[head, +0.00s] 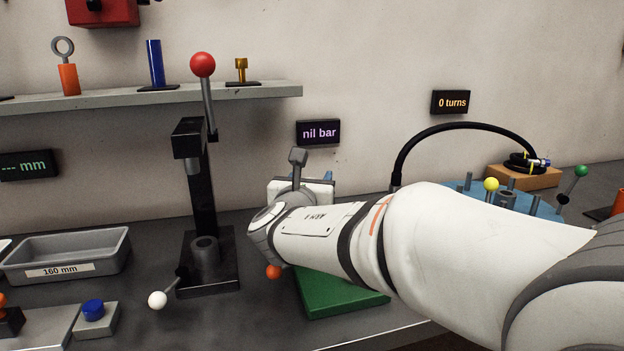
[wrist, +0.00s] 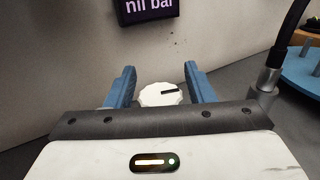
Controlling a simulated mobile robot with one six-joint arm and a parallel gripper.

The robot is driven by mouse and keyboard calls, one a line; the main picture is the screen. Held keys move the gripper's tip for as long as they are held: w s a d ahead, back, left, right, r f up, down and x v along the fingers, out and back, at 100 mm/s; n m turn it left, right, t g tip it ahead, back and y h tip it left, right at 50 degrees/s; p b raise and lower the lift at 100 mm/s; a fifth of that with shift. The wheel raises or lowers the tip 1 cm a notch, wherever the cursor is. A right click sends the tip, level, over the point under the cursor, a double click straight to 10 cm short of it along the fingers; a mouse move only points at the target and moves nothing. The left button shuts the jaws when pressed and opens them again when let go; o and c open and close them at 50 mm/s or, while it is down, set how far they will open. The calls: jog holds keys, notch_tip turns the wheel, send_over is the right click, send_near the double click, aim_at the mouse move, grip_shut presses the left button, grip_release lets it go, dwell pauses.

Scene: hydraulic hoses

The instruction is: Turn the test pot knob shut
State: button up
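In the wrist view a white knob (wrist: 161,94) with a scalloped edge and a dark pointer mark sits low between the fingers. The mark points to the right. My gripper (wrist: 159,76) is open, its two blue fingers apart on either side of the knob, with a gap visible at each side. The lower part of the knob is hidden behind my gripper body. In the head view my gripper (head: 328,177) is mostly hidden behind my own wrist, and the knob is hidden there too.
A sign reading "nil bar" (head: 318,132) hangs on the wall behind. A black hose (head: 450,127) arches to the right, by a blue round plate (head: 535,207). A black press (head: 205,215) with a red-balled lever stands left. A green block (head: 335,297) lies in front.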

jog(key=c, duration=0.8)
jog(key=shift+o, duration=0.2)
jog(key=shift+r+m+h+p, duration=0.1)
jog(key=shift+m+h+p, duration=0.35)
jog(key=shift+h, duration=0.15)
jog(key=m+g+h+p, duration=0.1)
jog(key=h, duration=0.1)
jog(key=m+g+h+p, duration=0.1)
jog(key=h+p, duration=0.1)
jog(key=m+g+h+p, duration=0.1)
jog(key=m+h+p, duration=0.1)
jog(key=shift+s+d+r, duration=0.1)
jog(key=shift+d+r, duration=0.05)
jog(key=shift+d, duration=0.15)
jog(key=m+g+h+p, duration=0.2)
jog(key=p, duration=0.1)
jog(key=shift+s+d+h, duration=0.15)
jog(key=shift+h, duration=0.15)
jog(key=shift+s+d+f+m+g+h+p, duration=0.1)
jog(key=shift+f+m+g+h+p, duration=0.1)
jog(key=shift+m+g+h+p, duration=0.85)
jog(key=shift+g, duration=0.25)
jog(key=shift+f, duration=0.1)
jog(key=o, duration=1)
